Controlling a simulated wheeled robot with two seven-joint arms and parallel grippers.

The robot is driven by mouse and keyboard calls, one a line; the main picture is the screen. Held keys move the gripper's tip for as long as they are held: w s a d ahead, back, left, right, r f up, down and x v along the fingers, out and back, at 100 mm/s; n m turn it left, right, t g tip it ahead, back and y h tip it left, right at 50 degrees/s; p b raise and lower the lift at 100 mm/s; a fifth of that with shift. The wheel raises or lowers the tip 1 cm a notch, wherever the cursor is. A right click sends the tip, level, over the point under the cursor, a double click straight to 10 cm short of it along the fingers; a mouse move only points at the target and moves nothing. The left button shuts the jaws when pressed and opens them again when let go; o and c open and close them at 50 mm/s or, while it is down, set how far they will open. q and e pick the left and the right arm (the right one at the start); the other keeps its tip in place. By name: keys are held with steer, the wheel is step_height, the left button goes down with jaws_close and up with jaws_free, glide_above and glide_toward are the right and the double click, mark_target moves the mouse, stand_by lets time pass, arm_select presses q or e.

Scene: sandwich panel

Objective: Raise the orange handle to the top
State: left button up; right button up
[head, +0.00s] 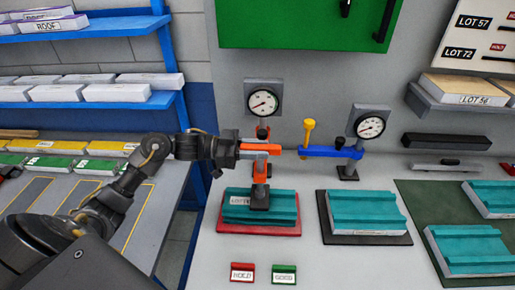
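The orange handle (275,150) lies about level, beside the left gauge stand. An orange post (260,172) runs down below it to a dark foot on a teal ribbed panel. My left gripper (255,148) comes in from the left at the orange handle, overlapping it in the view. Its fingertips are small and partly hidden, so I cannot tell whether they are closed on the handle. My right gripper is not in view.
A blue handle (333,152) with a yellow knob (309,125) stands just right. Gauges (263,101) and (371,126) rise behind. The teal panel (240,212) sits on a red mat; another panel (365,212) lies right. Red and green signs stand in front. Blue shelving (110,25) is left.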

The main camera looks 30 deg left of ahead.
arm_select(q)
jaws_close()
step_height(320, 180, up, 5)
steer(key=p, duration=0.4)
steer(key=shift+w+a, duration=0.1)
steer(key=shift+o, duration=0.5)
jaws_free()
steer(key=shift+o, duration=1.3)
steer(key=shift+f, duration=0.15)
steer(key=shift+s+a+f+b, duration=0.25)
steer(key=shift+a+b, duration=0.15)
steer(key=shift+b, duration=0.15)
steer(key=b+v, duration=0.4)
steer(key=v, duration=0.5)
steer(key=shift+s+a+r, duration=0.25)
steer(key=shift+a, duration=0.1)
